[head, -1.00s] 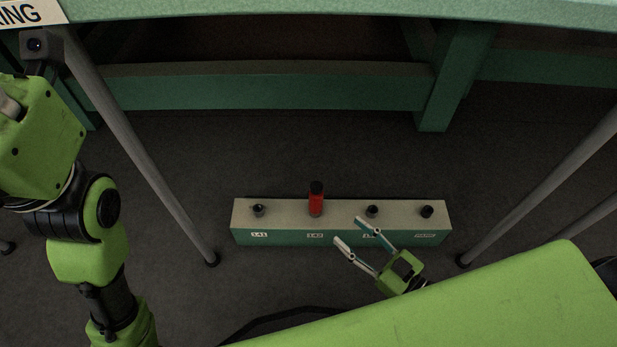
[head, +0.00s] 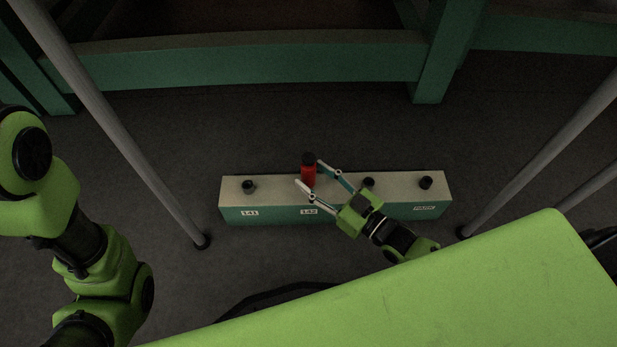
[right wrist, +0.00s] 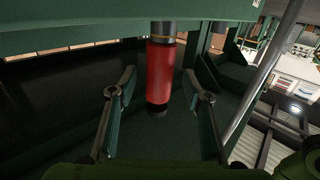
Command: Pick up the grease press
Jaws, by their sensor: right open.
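The grease press (head: 308,172) is a red cylinder with a black top. It stands upright on the low bench (head: 280,211) at the place labelled 142. In the right wrist view the grease press (right wrist: 161,72) shows between the two fingers, with dark ends. My right gripper (head: 308,174) is open, with one finger on each side of the grease press. In the right wrist view the open fingers (right wrist: 160,88) have a gap to the press on both sides. My left gripper is out of view.
The bench has black fittings at 141 (head: 249,187), behind my right gripper (head: 369,183) and at the right end (head: 425,182). Grey poles stand left (head: 125,135) and right (head: 540,155) of the bench. A green beam (head: 240,68) crosses behind, with dark open floor before it.

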